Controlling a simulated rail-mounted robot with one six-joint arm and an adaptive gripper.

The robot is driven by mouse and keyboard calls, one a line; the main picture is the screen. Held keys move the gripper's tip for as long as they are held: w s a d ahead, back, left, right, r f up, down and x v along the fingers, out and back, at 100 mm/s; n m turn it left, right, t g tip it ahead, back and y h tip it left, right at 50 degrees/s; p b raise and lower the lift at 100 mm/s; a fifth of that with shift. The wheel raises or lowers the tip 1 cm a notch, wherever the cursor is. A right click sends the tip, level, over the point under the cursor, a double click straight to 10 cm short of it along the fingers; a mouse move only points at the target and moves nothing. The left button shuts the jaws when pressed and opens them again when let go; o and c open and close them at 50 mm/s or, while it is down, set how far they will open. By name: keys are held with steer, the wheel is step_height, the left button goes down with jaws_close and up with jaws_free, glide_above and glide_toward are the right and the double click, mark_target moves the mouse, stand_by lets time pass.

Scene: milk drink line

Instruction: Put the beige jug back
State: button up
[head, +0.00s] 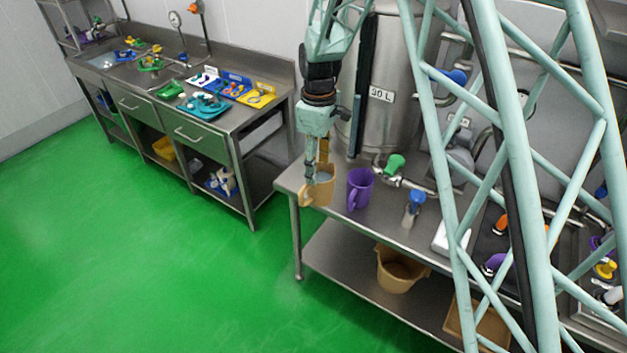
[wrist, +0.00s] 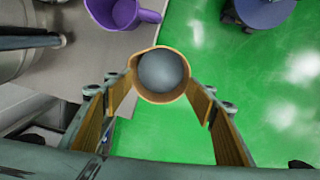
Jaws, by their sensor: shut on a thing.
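The beige jug (head: 316,192) is upright in my gripper (head: 318,172), near the left end of the steel table (head: 335,212). In the wrist view the jug's rim (wrist: 136,62) shows between the two fingers (wrist: 160,98), with a round grey surface inside it. My gripper is shut on the jug. In the wrist view the jug overlaps the table's edge and the green floor. I cannot tell whether its base touches the table.
A purple jug (head: 359,188) stands just right of the beige jug; it also shows in the wrist view (wrist: 125,14). A blue-topped bottle (head: 412,208) stands further right. A steel tank (head: 392,85) rises behind. A beige bucket (head: 398,272) sits on the lower shelf. Green floor is open at left.

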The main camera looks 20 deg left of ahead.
steer(key=w+a+r+n+p, duration=0.2)
steer(key=w+a, duration=0.5)
steer(key=w, duration=0.7)
steer(key=shift+a+p, duration=0.15)
steer(key=shift+p, duration=0.65)
step_height(320, 180, down, 6)
steer(key=p, duration=0.1)
steer(key=shift+f, duration=0.1)
steer(key=shift+f+p, duration=0.3)
steer(key=shift+f, duration=1.65)
steer(key=o, duration=1.7)
steer(key=shift+r+b, duration=0.75)
steer(key=shift+r, duration=5.4)
